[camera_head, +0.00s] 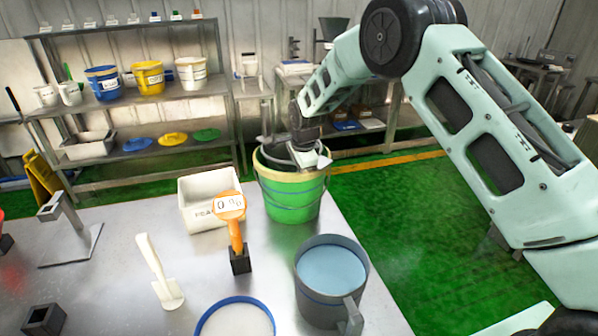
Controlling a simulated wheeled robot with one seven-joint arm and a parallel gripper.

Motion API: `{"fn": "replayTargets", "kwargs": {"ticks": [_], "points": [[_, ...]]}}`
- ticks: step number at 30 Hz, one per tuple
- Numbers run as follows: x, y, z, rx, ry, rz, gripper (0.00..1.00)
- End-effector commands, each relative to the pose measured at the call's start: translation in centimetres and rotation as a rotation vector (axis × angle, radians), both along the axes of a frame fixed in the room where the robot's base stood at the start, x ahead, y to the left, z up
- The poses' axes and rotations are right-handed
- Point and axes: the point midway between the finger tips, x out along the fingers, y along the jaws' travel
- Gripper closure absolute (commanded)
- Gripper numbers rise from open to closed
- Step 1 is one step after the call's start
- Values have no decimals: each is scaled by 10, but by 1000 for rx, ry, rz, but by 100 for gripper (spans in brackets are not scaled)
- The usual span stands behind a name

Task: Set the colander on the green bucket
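The green bucket (291,199) stands upright near the back right of the metal table, with a yellowish rim and a wire handle. A dark grey rounded thing, which looks like the colander (273,152), is at the bucket's mouth. Its lower part is hidden by the rim, and I cannot tell whether it rests on the bucket. My gripper (309,157) is over the bucket's mouth at the colander's right side, pointing down.
A white bin (205,201) and an orange meter (232,206) in a black stand are left of the bucket. A grey jug (325,286) of bluish contents, a white scoop (160,274) and a blue-rimmed container (235,318) are nearer. Shelves (140,105) stand behind.

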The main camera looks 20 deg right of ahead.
Motion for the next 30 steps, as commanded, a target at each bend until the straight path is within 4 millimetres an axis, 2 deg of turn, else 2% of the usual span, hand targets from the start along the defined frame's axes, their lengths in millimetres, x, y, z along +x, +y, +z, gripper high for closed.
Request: {"fn": "replayTargets", "kwargs": {"ticks": [8,11,23,26,30], "points": [[0,0,-7,0,-2,1,100],[1,0,-6,0,-2,1,73],[-1,0,-2,0,0,1,72],[-3,0,10,0,-4,1,72],[-10,-1,37,1,-5,0,72]]}}
